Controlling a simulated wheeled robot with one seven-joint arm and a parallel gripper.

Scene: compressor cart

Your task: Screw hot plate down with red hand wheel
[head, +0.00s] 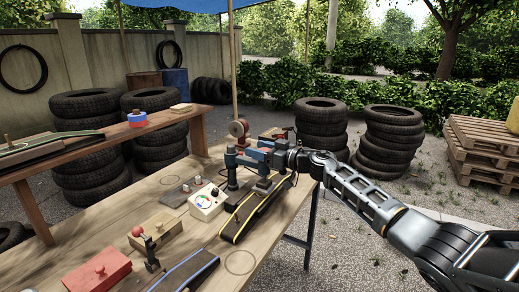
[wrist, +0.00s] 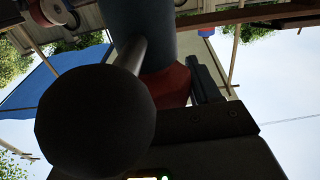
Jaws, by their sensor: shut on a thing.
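The clamp stand (head: 232,165) with its blue arm stands upright on the workbench (head: 200,240). Its hot plate (head: 264,187), a small grey block, sits over the dark yellow-edged strip (head: 255,215). I cannot tell how firmly it presses. My gripper (head: 270,147) is at the top of the clamp, shut on the red hand wheel, which it mostly hides in the head view. In the wrist view a patch of red (wrist: 170,85), seemingly the wheel, shows beside a dark jaw. A large black ball knob (wrist: 95,120) on a grey rod fills the near left.
A reddish round reel (head: 239,128) is behind the clamp. Tyre stacks (head: 388,140) stand beyond.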

